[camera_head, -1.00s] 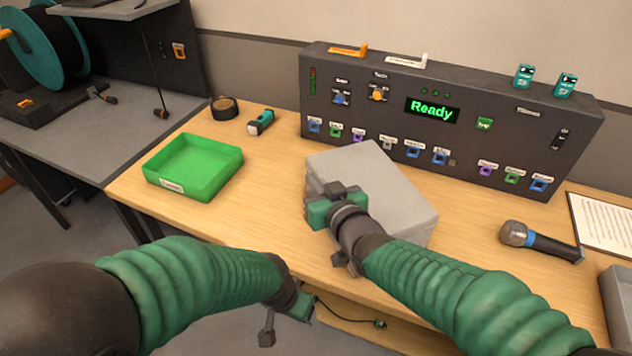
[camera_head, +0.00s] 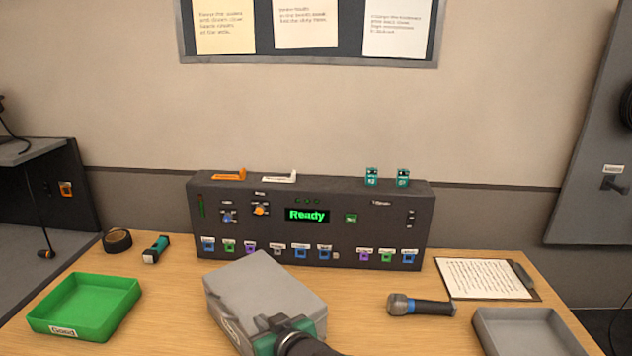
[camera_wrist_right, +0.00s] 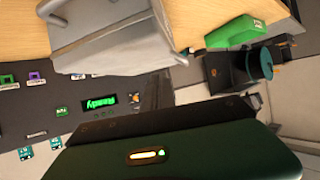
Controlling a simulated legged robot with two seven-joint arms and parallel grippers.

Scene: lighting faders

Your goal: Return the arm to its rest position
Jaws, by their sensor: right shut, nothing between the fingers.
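My right gripper (camera_head: 282,325) shows at the bottom middle of the head view, over the near part of a grey box (camera_head: 255,285). It is shut with nothing between its fingers. Whether it touches the box I cannot tell. The rest of my right arm is cut off by the lower edge. A dark green housing fills the bottom of the right wrist view, and the grey box (camera_wrist_right: 110,35) shows at its top. My left arm and gripper are not in view.
A dark control panel (camera_head: 300,228) reading "Ready" stands at the table's back. A green tray (camera_head: 85,308), tape roll (camera_head: 117,241) and flashlight (camera_head: 156,250) lie left. A microphone (camera_head: 420,305), clipboard (camera_head: 485,279) and grey tray (camera_head: 530,318) lie right.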

